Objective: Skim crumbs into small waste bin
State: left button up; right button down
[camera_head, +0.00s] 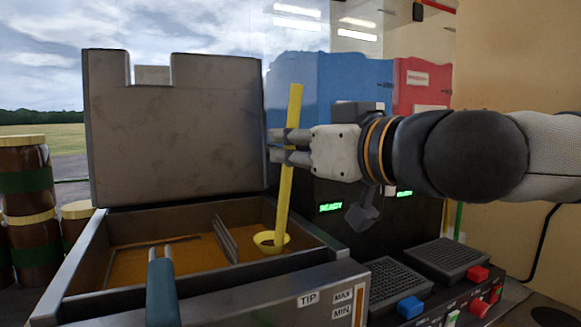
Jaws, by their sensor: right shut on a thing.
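A yellow skimmer (285,200) stands tilted in the open fryer (85,268), its top leaning slightly right. Its small round bowl (268,243) is at the right side of the orange-brown oil (190,262). The bowl seems to be at the oil surface; its exact depth is unclear. My right gripper (284,146) comes in from the right and is shut on the upper part of the yellow handle. Crumbs are too small to make out. I cannot identify a waste bin in this view. My left gripper is not in view.
A raised grey lid (172,140) stands behind the fryer. A metal divider (227,238) and a blue handle (162,290) are at the fryer. Brown jars (30,215) stand at left. A control panel with buttons (410,307) is at front right, below blue (320,85) and red cabinets (425,80).

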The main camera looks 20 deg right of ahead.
jog(key=shift+r, duration=4.2)
